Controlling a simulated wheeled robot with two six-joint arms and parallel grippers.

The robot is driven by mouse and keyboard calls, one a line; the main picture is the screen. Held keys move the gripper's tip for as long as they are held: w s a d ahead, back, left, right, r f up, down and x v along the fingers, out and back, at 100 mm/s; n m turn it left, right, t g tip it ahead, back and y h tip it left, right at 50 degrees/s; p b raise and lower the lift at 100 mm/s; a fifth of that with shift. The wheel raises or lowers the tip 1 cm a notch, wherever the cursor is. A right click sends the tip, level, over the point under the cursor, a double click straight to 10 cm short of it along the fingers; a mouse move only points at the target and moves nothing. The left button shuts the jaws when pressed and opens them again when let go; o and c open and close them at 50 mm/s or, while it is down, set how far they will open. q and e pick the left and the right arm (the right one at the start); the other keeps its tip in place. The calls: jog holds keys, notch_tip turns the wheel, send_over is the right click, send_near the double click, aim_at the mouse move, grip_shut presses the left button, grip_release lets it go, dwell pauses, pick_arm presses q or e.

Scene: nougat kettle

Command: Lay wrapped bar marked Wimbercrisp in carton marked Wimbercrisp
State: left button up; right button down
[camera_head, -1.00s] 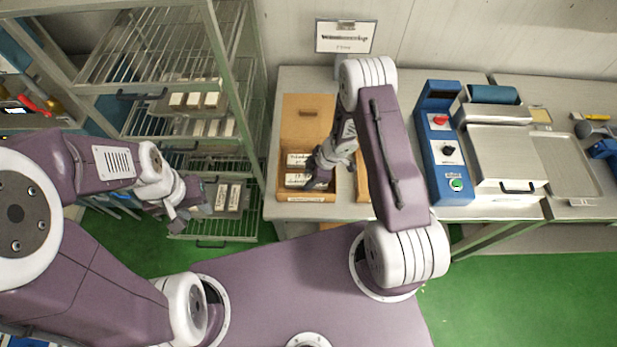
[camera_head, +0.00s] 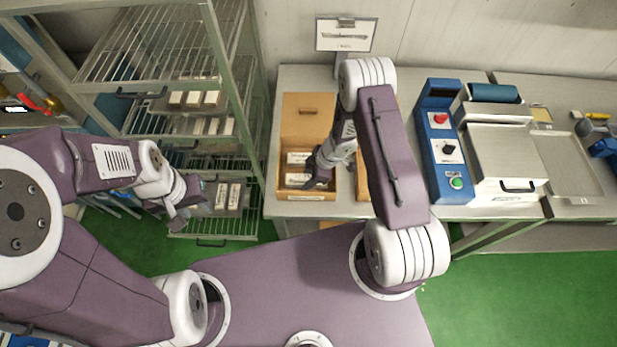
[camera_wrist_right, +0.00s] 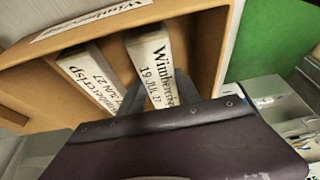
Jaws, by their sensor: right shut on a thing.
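The open brown carton (camera_head: 283,130) stands on the table, with a label reading Wimbercrisp on its edge in the right wrist view (camera_wrist_right: 90,20). My right gripper (camera_head: 318,184) is low inside the carton. In the wrist view it is shut on a pale wrapped bar (camera_wrist_right: 152,62) marked Wimbercrisp, 19 JUL 27. Another wrapped bar (camera_wrist_right: 92,77), marked Wimbercrisp with a JUN 27 date, lies beside it in the carton. The fingers hide part of the held bar, and whether it touches the floor is unclear. My left gripper (camera_head: 178,221) is near the rack; its jaws are too small to read.
A wire rack (camera_head: 228,75) with several pale bars on its shelves stands left of the table. A sign (camera_head: 345,35) stands behind the carton. Right of my right arm is a blue and steel machine (camera_head: 440,150), then a metal tray (camera_head: 565,165).

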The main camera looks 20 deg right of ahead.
jog(key=shift+f, duration=0.2)
jog(key=shift+c, duration=1.9)
grip_release()
notch_tip(320, 180, up, 8)
jog(key=p, duration=0.8)
jog(key=shift+r+p, duration=0.15)
jog(key=shift+p, duration=0.15)
jog(key=shift+f, duration=0.2)
